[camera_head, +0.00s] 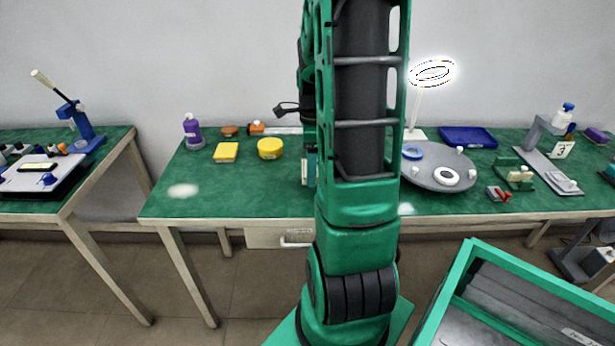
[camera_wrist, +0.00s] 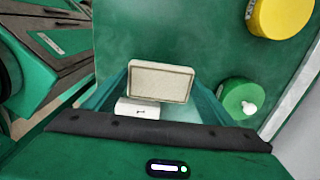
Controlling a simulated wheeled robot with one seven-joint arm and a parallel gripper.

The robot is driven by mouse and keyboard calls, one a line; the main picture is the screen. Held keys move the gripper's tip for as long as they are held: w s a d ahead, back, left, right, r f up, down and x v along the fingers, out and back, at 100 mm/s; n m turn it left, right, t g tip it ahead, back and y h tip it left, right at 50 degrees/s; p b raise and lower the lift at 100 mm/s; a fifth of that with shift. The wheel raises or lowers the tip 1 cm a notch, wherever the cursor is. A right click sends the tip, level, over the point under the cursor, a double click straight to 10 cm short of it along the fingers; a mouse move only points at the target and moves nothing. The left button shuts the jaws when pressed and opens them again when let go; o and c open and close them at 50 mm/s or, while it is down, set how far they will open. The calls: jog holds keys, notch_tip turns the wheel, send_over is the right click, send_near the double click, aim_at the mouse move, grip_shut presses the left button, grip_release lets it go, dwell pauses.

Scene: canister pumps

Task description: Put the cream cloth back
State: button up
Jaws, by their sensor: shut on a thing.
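In the wrist view a cream rectangular pad with a raised border, which I take to be the folded cream cloth (camera_wrist: 160,80), sits between the green fingers of my gripper (camera_wrist: 160,95). The gripper is shut on it, over the green tabletop. A small white piece (camera_wrist: 137,109) with a dark mark shows just below the pad; I cannot tell whether it is joined to it. In the head view my arm covers the middle of the table, and the cloth and fingertips cannot be made out there.
The green table (camera_head: 230,200) has a clear front left. A yellow tub (camera_head: 270,148), yellow block (camera_head: 226,152) and purple bottle (camera_head: 193,132) stand behind. A grey turntable (camera_head: 425,172) and blue tray (camera_head: 468,137) are at right. A green knobbed disc (camera_wrist: 236,92) is near my gripper.

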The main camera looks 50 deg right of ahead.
jog(key=shift+f, duration=2)
jog(key=o, duration=1)
jog(key=shift+f, duration=0.1)
